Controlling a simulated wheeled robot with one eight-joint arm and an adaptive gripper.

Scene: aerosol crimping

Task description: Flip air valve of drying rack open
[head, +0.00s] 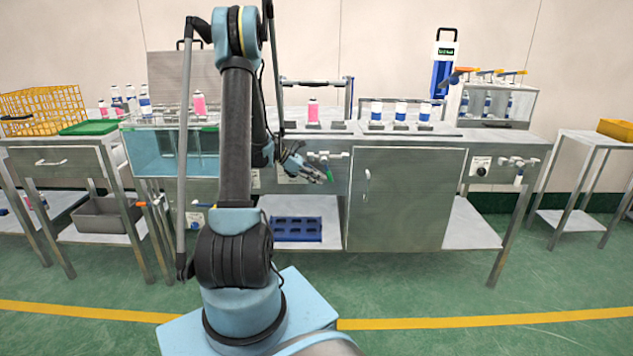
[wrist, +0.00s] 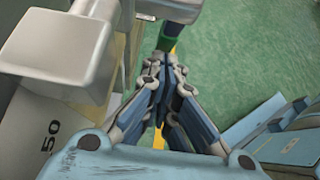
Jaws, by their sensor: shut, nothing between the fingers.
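My gripper (head: 326,176) is shut and empty in front of the steel bench, just below a pale valve fitting (head: 326,156) on its front face. In the wrist view my gripper (wrist: 167,62) has its fingertips together. A dark blue part with a green band (wrist: 175,40) lies just beyond the tips; I cannot tell whether they touch. Large pale blocks of a fitting (wrist: 62,45) fill the upper left there. A second valve fitting (head: 518,163) is on the bench front at right, far from my gripper. I cannot tell any valve's lever position.
A water tank (head: 165,152) is at the bench's left. A steel cabinet door (head: 405,200) lies right of my gripper. A blue tray (head: 296,229) sits on the shelf below. Bottles stand on the bench top. A glass-fronted box with orange handles (head: 497,98) stands at right. The green floor ahead is clear.

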